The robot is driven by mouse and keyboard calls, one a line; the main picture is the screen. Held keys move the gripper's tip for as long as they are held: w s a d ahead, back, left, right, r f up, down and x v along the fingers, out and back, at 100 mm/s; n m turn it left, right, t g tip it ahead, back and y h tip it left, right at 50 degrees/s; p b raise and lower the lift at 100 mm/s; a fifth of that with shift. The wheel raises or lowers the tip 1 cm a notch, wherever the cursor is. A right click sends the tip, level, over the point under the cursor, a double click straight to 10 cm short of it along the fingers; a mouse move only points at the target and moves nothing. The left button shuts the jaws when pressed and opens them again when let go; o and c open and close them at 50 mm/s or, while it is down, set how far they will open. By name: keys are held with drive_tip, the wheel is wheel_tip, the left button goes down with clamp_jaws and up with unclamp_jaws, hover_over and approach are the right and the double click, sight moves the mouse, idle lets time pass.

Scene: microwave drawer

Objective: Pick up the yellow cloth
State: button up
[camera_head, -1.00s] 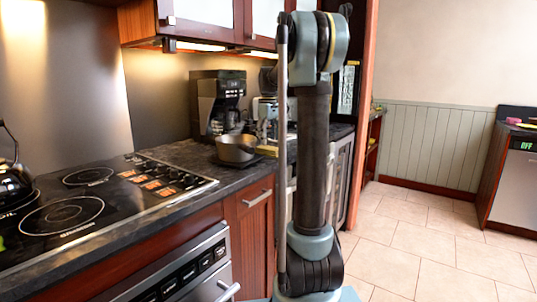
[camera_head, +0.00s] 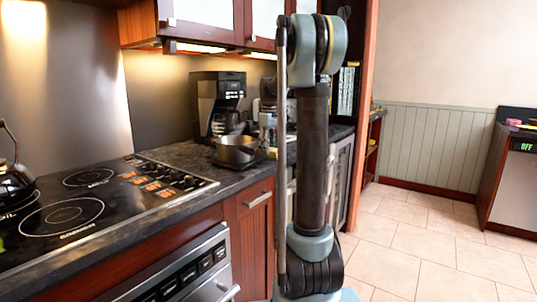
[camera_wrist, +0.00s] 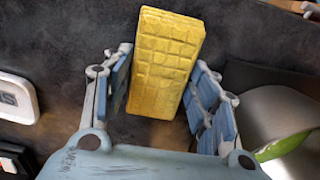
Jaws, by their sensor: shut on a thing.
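The yellow cloth (camera_wrist: 164,58) shows in the wrist view as a thick, folded, block-like piece with a quilted grid pattern. My gripper (camera_wrist: 160,92) has its blue-padded fingers on either side of the cloth and is shut on it. In the head view my arm hides most of the gripper, and I cannot make out the cloth clearly there.
A metal pot (camera_head: 236,150) stands on the dark counter (camera_head: 190,152), in front of a coffee maker (camera_head: 217,100). The stove (camera_head: 120,190) is to the left. In the wrist view a white object (camera_wrist: 14,98) lies at left. Tiled floor (camera_head: 425,240) is clear at right.

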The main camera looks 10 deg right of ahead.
wheel_tip(320, 180, up, 10)
idle(0.6)
drive_tip(key=shift+d, duration=0.1)
